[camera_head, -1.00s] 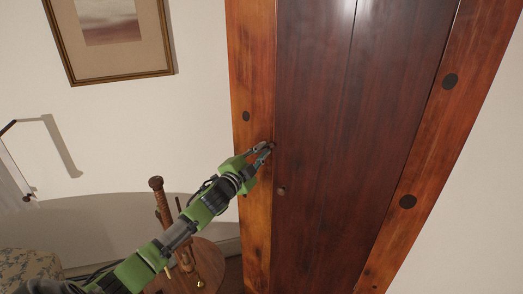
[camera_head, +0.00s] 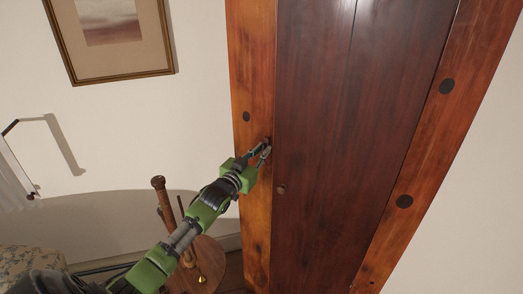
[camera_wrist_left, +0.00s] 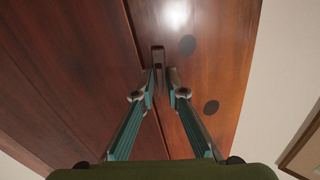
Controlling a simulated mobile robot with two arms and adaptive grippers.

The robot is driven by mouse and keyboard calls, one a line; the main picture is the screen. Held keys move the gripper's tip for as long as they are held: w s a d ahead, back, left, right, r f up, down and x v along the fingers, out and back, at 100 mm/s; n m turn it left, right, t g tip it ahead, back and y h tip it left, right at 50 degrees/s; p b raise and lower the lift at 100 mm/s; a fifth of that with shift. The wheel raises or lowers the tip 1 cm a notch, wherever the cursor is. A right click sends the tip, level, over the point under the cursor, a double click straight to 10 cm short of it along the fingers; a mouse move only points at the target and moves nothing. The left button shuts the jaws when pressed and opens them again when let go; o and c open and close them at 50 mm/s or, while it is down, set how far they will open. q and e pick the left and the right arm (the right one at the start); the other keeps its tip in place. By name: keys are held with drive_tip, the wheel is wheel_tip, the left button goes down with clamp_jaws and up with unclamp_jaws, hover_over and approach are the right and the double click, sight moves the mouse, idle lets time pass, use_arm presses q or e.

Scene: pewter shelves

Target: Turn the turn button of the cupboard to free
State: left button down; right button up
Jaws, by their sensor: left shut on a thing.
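The cupboard (camera_head: 340,120) has a dark red-brown door in a lighter orange-brown frame. Its turn button (camera_wrist_left: 157,54) is a small brownish piece beside the seam between door and frame, seen in the left wrist view. My left gripper (camera_head: 265,150) is at the left frame post, next to the door's edge. In the left wrist view my left gripper (camera_wrist_left: 160,80) has its two fingertips on either side of the button, shut on it. The fingers hide part of the button; it looks roughly in line with the seam. My right gripper is not in view.
A small round knob (camera_head: 281,189) sits on the door below my left gripper. A round wooden table (camera_head: 208,262) with a wooden post (camera_head: 160,195) stands below my left arm. A framed picture (camera_head: 110,35) hangs on the pale wall. The space before the door is clear.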

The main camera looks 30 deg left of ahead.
use_arm(q)
drive_tip(key=shift+f+n, duration=0.1)
drive_tip(key=shift+n, duration=0.5)
drive_tip(key=c, duration=2.2)
unclamp_jaws()
drive_tip(key=shift+c, duration=0.2)
drive_tip(key=s, duration=1.2)
drive_tip(key=shift+d, duration=0.45)
